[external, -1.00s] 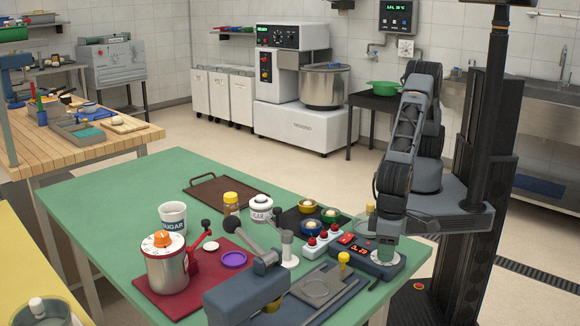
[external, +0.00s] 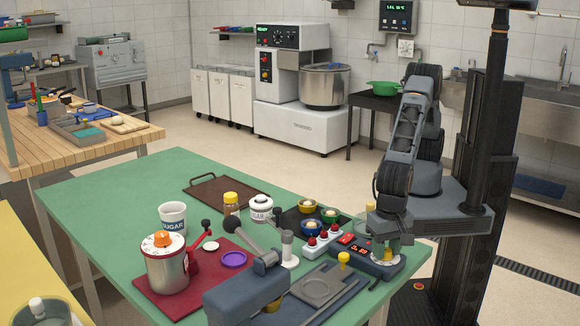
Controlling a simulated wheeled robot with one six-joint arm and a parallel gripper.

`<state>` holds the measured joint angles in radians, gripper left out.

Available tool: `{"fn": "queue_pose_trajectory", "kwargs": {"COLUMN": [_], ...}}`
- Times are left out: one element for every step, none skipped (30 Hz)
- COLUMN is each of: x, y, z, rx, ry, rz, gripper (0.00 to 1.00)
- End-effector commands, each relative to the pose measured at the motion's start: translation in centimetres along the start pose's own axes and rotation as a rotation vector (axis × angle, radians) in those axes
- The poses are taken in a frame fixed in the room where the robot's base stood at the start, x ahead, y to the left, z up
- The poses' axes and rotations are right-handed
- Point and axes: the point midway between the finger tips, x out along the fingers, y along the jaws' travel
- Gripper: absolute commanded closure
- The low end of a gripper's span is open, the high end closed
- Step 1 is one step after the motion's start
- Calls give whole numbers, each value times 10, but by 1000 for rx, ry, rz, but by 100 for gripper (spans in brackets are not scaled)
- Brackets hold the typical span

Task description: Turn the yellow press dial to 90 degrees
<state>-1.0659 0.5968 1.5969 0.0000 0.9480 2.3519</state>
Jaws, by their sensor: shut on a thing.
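The yellow press dial (external: 388,254) sits on top of a dark grey control box (external: 352,251) with a red lit display, at the right end of the green table. Only a small yellow part of the dial shows below my gripper. My gripper (external: 386,248) points straight down over the dial and is shut on it. The dial's pointer and scale are hidden or too small to read, so its angle cannot be told.
A blue-grey press (external: 245,297) and a yellow-knobbed plate device (external: 344,258) stand in front. Red-topped buttons (external: 323,238) and coloured bowls (external: 307,207) are close on the left. The left part of the green table (external: 110,205) is clear.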

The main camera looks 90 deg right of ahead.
Motion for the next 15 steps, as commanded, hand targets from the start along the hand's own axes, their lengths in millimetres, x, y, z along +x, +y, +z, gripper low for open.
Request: {"fn": "queue_pose_trajectory", "kwargs": {"x": [0,0,0,0,0,-1,-1,-1,-1,-1,-1,-1,-1,-1,-1], "y": [0,0,0,0,0,0,0,0,0,0,0,0,0,0,0], "z": [0,0,0,0,0,0,0,0,0,0,0,0,0,0,0], "rx": [37,62,94,118,140,168,188,208,231,248,264,283,298,310,325], "ry": [-1,-1,-1,-1,-1,-1,-1,-1,-1,-1,-1,-1,-1,-1,-1], "rz": [-1,-1,-1,-1,-1,-1,-1,-1,-1,-1,-1,-1,-1,-1,-1], "gripper": [88,88,88,88,88,88,88,88,88,88,88,88,88,88,88]}}
